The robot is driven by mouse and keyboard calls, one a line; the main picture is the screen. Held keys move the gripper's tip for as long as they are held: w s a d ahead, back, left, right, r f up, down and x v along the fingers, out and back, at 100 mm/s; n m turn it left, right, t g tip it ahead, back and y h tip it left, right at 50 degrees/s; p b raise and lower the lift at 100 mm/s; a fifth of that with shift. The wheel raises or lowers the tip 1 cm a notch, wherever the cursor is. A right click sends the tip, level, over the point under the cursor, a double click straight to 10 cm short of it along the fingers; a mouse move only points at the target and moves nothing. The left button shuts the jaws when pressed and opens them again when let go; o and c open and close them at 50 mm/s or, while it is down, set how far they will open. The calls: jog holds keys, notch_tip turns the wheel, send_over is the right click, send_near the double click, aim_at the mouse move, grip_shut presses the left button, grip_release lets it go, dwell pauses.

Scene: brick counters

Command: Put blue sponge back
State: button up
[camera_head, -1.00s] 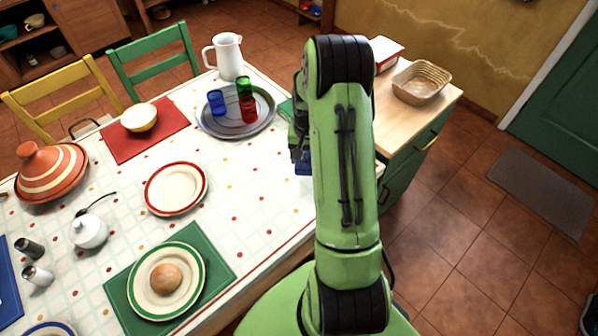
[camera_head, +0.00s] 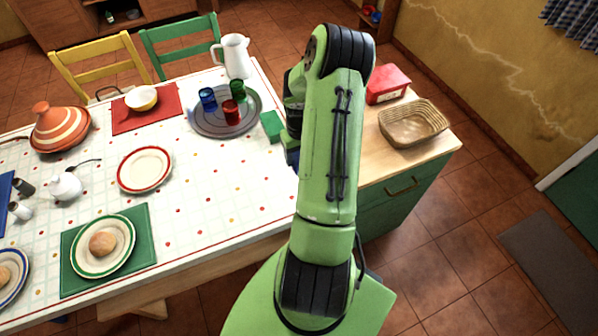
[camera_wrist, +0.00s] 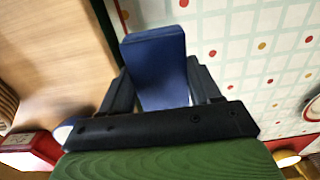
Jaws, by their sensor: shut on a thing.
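The blue sponge (camera_wrist: 158,70) is a flat block held between the two fingers of my gripper (camera_wrist: 162,88) in the wrist view. My gripper is shut on it, above the seam between the dining table and the wooden counter. In the head view, a small part of the sponge (camera_head: 292,157) shows at the left side of my arm, at the table's right edge. My gripper is mostly hidden behind my arm there. A green block (camera_head: 272,126), perhaps another sponge, lies on the table just left of my gripper.
The wooden counter (camera_head: 380,163) stands right of the table. It holds a wicker basket (camera_head: 413,122) and a red box (camera_head: 387,84). A round grey tray (camera_head: 208,123) with blue, green and red cups is on the table, near a white pitcher (camera_head: 236,57).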

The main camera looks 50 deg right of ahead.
notch_tip(320, 180, down, 10)
jog(key=shift+w+a+b, duration=0.1)
jog(key=shift+a+b, duration=0.05)
jog(key=shift+b, duration=0.3)
jog(key=shift+f, duration=0.15)
jog(key=o, duration=1.2)
notch_tip(320, 180, up, 12)
jog(key=shift+r+p, duration=0.25)
jog(key=shift+p, duration=0.25)
